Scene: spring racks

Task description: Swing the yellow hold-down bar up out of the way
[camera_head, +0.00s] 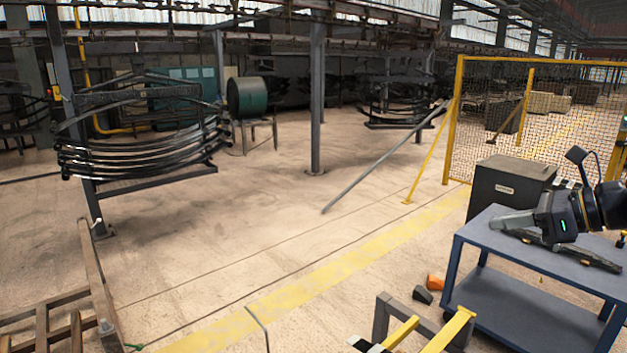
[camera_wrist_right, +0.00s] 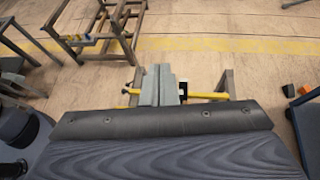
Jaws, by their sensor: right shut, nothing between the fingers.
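Yellow bars show on a grey steel frame (camera_head: 383,317) at the bottom edge of the head view. One yellow bar (camera_head: 448,332) is thicker; I cannot tell which is the hold-down bar, and their lower ends are cut off. In the right wrist view a yellow bar (camera_wrist_right: 208,95) runs sideways beyond my fingers, which hide its middle. My right gripper (camera_head: 497,223) is shut and empty, above the blue cart and apart from the frame in the head view. Its closed grey fingers also show in the wrist view (camera_wrist_right: 157,84). My left gripper is out of view.
A blue cart (camera_head: 530,313) and a dark bin (camera_head: 508,187) stand at the right. An orange piece (camera_head: 435,282) and a dark piece (camera_head: 423,295) lie on the floor. A rusty stand (camera_head: 97,275) is at lower left. Leaf springs (camera_head: 135,160) hang behind. The middle floor is clear.

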